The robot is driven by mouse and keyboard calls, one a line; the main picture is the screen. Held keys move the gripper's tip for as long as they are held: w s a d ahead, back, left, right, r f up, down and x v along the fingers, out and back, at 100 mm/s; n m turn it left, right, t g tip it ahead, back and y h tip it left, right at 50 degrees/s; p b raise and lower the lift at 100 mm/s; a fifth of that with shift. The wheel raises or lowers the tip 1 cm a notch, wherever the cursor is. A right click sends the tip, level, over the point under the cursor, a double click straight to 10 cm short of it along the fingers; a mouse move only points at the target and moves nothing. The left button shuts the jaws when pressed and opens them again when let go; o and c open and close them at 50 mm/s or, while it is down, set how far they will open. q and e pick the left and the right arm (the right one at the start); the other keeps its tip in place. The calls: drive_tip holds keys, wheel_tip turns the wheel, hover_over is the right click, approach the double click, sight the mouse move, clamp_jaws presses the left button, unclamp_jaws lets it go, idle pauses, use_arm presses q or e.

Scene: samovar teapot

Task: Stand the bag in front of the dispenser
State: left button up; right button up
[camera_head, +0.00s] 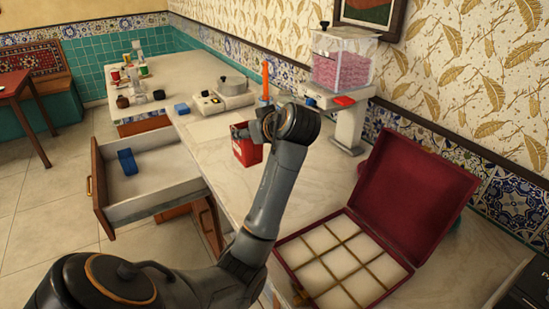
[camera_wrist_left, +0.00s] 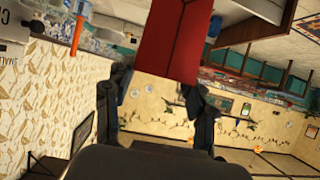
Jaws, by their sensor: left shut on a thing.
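The red bag (camera_head: 246,150) is upright or nearly so over the counter, left of the dispenser. I cannot tell whether its base touches the counter. My left gripper (camera_head: 258,129) is shut on the bag's upper part, and my wrist hides part of this grip. In the left wrist view the bag (camera_wrist_left: 172,45) sits between the two dark fingers (camera_wrist_left: 158,92). The dispenser (camera_head: 342,62) is a clear box of pink pieces on a white stand at the wall, with a red part (camera_head: 344,100) low at its front. My right gripper is not in view.
An open dark red box (camera_head: 410,205) with pale compartments lies at the front right. An open drawer (camera_head: 150,186) holding a blue item sticks out left. An orange upright stick (camera_head: 265,79) and a scale-like device (camera_head: 208,103) stand behind the bag. The counter before the dispenser looks clear.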

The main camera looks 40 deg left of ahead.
use_arm(q)
drive_tip(key=w+f+p, duration=0.2)
drive_tip(key=w+f, duration=0.8)
drive_tip(key=f, duration=0.1)
drive_tip(key=shift+w+a+f, duration=0.15)
drive_tip(key=shift+a+f, duration=0.05)
drive_tip(key=shift+a, duration=0.2)
drive_tip(key=shift+f, duration=0.1)
drive_tip(key=o, duration=1)
drive_tip(key=shift+c, duration=0.2)
